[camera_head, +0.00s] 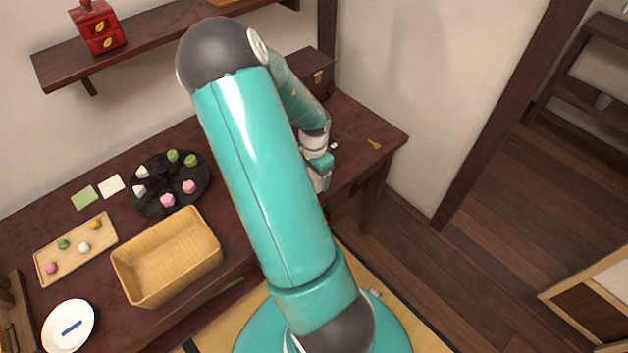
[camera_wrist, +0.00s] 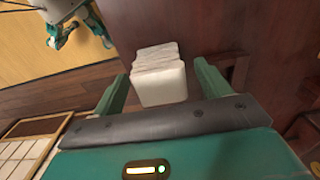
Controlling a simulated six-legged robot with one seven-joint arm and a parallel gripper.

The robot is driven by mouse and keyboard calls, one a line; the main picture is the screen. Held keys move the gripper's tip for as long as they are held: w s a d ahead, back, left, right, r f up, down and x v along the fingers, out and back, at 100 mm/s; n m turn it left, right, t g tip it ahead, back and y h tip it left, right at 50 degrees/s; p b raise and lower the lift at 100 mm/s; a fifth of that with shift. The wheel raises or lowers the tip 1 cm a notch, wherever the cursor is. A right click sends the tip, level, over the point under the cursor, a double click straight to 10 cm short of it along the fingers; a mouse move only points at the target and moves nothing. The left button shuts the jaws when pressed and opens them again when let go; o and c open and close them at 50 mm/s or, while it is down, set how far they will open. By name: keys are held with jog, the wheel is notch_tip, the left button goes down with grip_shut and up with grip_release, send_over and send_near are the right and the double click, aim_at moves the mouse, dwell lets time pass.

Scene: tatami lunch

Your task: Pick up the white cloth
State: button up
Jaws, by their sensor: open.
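A white, folded, layered cloth (camera_wrist: 160,82) shows in the wrist view, against dark red-brown wood. My gripper (camera_wrist: 161,72) is open, with one green finger on each side of the cloth in the picture. I cannot tell how far the cloth is from the fingers, and I see no finger closed on it. In the head view my gripper (camera_head: 322,182) points down at the right part of the dark wooden table (camera_head: 352,120). My arm covers much of the table there, and I cannot make out this cloth in that view.
A wooden box (camera_head: 312,72) stands behind my arm. A shelf (camera_head: 150,38) hangs above.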

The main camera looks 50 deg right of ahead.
jog(key=shift+f, duration=0.5)
jog(key=shift+c, duration=0.3)
jog(key=c, duration=1.1)
jog(key=shift+r, duration=0.15)
